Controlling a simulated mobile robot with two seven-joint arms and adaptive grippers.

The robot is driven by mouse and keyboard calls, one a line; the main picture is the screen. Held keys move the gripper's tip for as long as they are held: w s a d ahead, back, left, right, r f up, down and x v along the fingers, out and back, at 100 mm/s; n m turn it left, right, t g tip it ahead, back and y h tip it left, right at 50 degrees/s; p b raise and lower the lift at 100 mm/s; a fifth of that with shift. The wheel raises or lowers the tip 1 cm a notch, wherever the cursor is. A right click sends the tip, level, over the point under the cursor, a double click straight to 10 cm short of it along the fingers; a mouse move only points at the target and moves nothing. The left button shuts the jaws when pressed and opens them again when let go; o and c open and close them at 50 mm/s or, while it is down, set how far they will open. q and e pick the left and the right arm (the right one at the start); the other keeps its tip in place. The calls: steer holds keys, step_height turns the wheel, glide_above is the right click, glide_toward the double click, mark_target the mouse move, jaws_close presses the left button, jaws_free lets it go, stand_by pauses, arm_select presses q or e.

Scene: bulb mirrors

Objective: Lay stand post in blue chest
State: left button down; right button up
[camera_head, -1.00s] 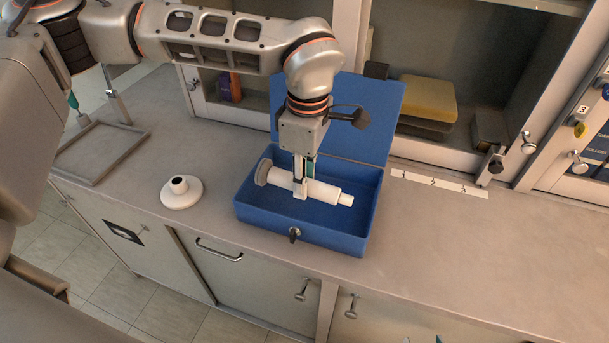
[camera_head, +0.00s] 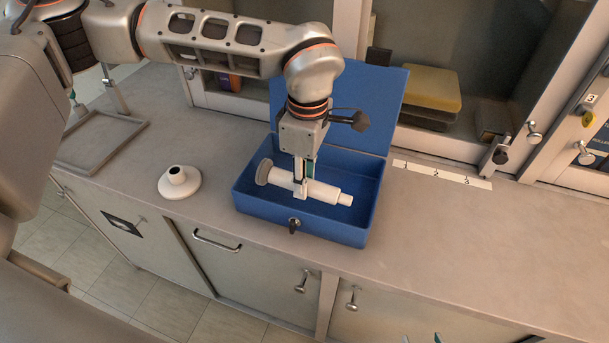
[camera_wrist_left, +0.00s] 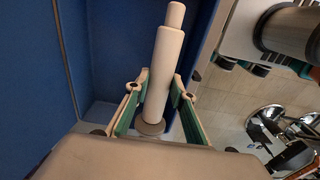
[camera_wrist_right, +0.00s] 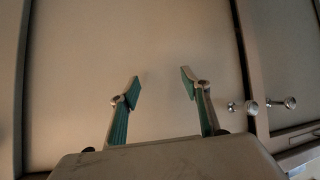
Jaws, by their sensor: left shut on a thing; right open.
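The white stand post (camera_head: 322,192), with a grey disc at its left end, lies about level inside the open blue chest (camera_head: 300,229). Whether the post touches the chest floor is hard to tell. My right gripper (camera_wrist_right: 160,85) is open and empty in the right wrist view, in front of a plain cabinet door.
A white round base (camera_head: 179,182) stands on the counter left of the chest. The chest lid (camera_head: 375,110) stands open at the back. A grey frame (camera_head: 100,145) lies at the far left.

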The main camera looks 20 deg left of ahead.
arm_select(q)
steer(key=shift+f+b, duration=1.1)
steer(key=shift+f, duration=1.8)
arm_select(e)
steer(key=shift+s+f, duration=0.3)
steer(key=shift+f, duration=0.5)
steer(key=shift+s+f, duration=0.3)
steer(key=shift+f, duration=0.5)
arm_select(q)
steer(key=c, duration=1.6)
jaws_free()
steer(key=shift+c, duration=0.2)
arm_select(e)
steer(key=shift+d, duration=0.1)
arm_select(q)
steer(key=r, duration=1.2)
steer(key=shift+d, duration=0.2)
arm_select(e)
steer(key=shift+s, duration=0.1)
